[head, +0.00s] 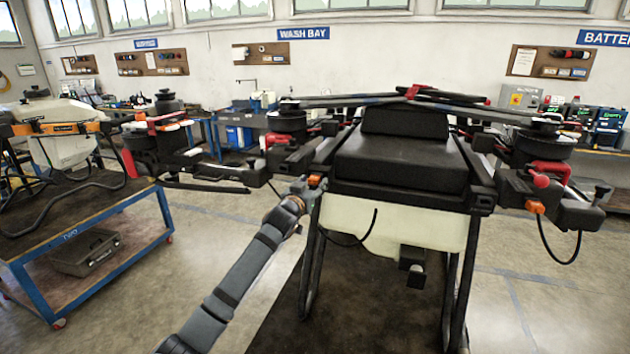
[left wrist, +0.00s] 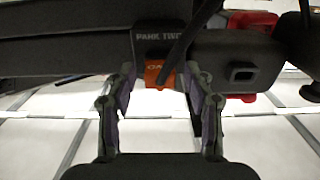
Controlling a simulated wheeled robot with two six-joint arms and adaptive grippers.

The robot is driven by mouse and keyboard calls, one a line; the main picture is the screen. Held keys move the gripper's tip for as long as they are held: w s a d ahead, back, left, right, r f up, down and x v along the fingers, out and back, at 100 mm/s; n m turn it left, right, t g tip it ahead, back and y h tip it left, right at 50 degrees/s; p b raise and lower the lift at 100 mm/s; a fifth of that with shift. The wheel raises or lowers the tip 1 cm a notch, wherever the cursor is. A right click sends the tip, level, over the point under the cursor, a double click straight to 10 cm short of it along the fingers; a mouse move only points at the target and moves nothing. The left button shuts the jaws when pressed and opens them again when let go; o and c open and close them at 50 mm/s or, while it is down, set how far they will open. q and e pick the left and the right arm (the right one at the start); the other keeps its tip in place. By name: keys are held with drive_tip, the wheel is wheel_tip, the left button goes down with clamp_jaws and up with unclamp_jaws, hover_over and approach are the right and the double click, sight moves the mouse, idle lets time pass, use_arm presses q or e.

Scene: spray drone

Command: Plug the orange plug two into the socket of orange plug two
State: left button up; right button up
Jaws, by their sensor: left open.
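The orange plug two (left wrist: 158,75) hangs at the holder marked PARK TWO (left wrist: 158,44) in the left wrist view, with a dark cable beside it. In the head view, the orange plug (head: 315,181) shows at the drone's left edge. My left gripper (head: 305,188) is just below it. In the left wrist view its two fingers are open on either side of the plug, with visible gaps. A dark housing with a rectangular socket opening (left wrist: 242,73) is to the right of the plug. My right gripper is in neither view.
The large dark drone (head: 400,160) stands on black legs over a cream tank (head: 400,228). Another orange plug (head: 535,207) hangs with its cable at the right. A blue-framed cart (head: 150,195) stands at the left. A thin black cable (head: 373,228) loops before the tank.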

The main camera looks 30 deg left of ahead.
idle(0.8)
use_arm(q)
clamp_jaws()
drive_tip(key=shift+s, duration=0.15)
idle(0.3)
drive_tip(key=b+v, duration=0.1)
drive_tip(key=v, duration=0.4)
drive_tip(key=shift+s+d, duration=0.1)
drive_tip(key=shift+s, duration=0.3)
idle(0.6)
